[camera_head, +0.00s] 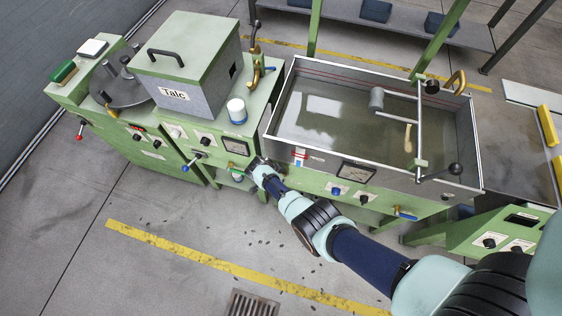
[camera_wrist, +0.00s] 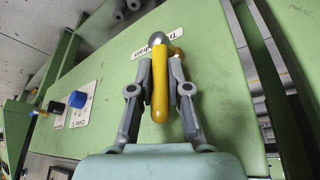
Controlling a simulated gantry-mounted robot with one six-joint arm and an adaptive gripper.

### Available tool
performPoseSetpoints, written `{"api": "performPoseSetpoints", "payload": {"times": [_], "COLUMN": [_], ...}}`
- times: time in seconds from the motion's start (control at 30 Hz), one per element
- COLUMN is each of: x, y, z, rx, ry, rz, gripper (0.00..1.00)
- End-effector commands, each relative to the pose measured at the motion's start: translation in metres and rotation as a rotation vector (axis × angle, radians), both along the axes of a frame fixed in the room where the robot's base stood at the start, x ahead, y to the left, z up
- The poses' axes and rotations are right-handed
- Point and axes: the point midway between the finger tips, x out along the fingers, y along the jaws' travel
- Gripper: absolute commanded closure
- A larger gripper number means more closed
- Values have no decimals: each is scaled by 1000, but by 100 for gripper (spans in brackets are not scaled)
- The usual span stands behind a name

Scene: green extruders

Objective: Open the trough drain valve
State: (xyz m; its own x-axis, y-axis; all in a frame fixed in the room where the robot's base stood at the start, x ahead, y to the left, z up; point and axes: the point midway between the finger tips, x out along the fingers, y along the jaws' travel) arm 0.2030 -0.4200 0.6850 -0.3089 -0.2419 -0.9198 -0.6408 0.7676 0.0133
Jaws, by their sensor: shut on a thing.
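The trough drain valve's yellow handle (camera_wrist: 159,88) shows in the wrist view, with a grey rounded end at its upper end. It lies lengthwise between the two grey fingers of my gripper (camera_wrist: 161,62), which are shut on it. A white label (camera_wrist: 157,42) partly hidden by the handle reads "Trough ... drain" on the green panel. In the head view my gripper (camera_head: 257,165) is at the left end of the trough's front, low beside the neighbouring machine. The handle in its jaws cannot be made out there.
The water trough (camera_head: 350,108) stands above and right of my gripper in the head view. The Talc box (camera_head: 190,62) is to the left. A blue knob (camera_wrist: 77,99) and a black knob (camera_wrist: 56,107) stick out of the panel. Open floor lies in front.

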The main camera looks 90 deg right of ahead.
Motion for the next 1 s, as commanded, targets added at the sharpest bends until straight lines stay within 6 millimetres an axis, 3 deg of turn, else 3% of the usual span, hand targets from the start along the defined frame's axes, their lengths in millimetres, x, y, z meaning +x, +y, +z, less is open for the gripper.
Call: {"api": "performPoseSetpoints", "payload": {"times": [0.13,0.17,0.23,0.67,0.77,1.0], "x": [-1,-1,-1,4,8,27], "y": [2,2,1,3,7,20], "z": [-3,-3,-3,8,22,75], "rx": [2,2,2,-2,-3,-3], "ry": [-2,-2,-2,-3,-5,-5], "rz": [1,1,1,0,1,2], "gripper": [100,80,72,72,72,72]}}
